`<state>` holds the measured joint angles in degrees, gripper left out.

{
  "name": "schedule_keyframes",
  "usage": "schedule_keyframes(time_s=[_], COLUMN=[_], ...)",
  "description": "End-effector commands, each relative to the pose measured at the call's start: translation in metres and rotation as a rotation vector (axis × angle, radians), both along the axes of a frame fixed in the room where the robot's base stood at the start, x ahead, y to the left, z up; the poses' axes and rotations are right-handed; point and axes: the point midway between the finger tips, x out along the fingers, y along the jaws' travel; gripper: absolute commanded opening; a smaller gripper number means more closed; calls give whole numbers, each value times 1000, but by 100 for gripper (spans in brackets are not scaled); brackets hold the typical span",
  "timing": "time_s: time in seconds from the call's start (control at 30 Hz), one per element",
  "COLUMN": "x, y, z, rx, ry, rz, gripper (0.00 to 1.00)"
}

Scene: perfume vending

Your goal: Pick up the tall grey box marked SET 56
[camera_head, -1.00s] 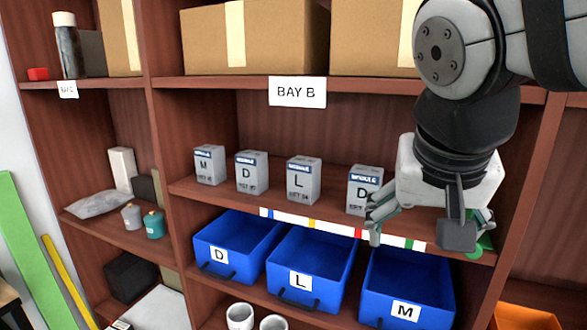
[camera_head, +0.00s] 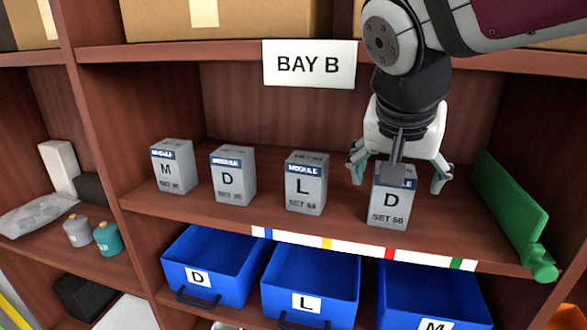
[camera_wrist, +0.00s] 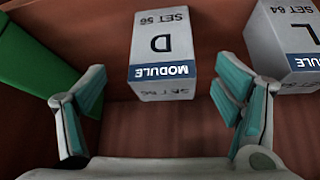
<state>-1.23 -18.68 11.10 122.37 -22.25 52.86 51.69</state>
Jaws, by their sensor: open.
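The tall grey box marked D and SET 56 (camera_head: 389,205) stands upright on the Bay B shelf, the rightmost of the grey boxes. My gripper (camera_head: 400,176) is open above and behind its top, with one finger to each side. In the wrist view the SET 56 box (camera_wrist: 161,50) shows upside down between the two open fingers (camera_wrist: 158,105), with a gap on each side. No contact with the box shows. The middle of its top is partly hidden by my gripper in the head view.
The grey box L, SET 64 (camera_head: 305,185) stands to the left, with boxes D (camera_head: 233,178) and M (camera_head: 173,168) beyond. A green panel (camera_head: 512,210) is at the right. Blue bins (camera_head: 310,280) sit below. The BAY B sign (camera_head: 309,65) hangs above.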

Motion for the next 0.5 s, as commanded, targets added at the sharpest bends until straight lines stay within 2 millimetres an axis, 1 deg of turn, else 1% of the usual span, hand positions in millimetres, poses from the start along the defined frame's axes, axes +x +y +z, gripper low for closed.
schedule_keyframes(time_s=[0.03,0.1,0.27,0.37,0.5], x=[4,8,12,16,24], y=[-2,-4,-6,-7,-8], z=[-8,-14,-22,-30,-49], rx=[0,0,0,0,0], ry=[3,3,0,2,3], rz=[-1,-1,0,0,0], gripper=[84,84,84,84,84])
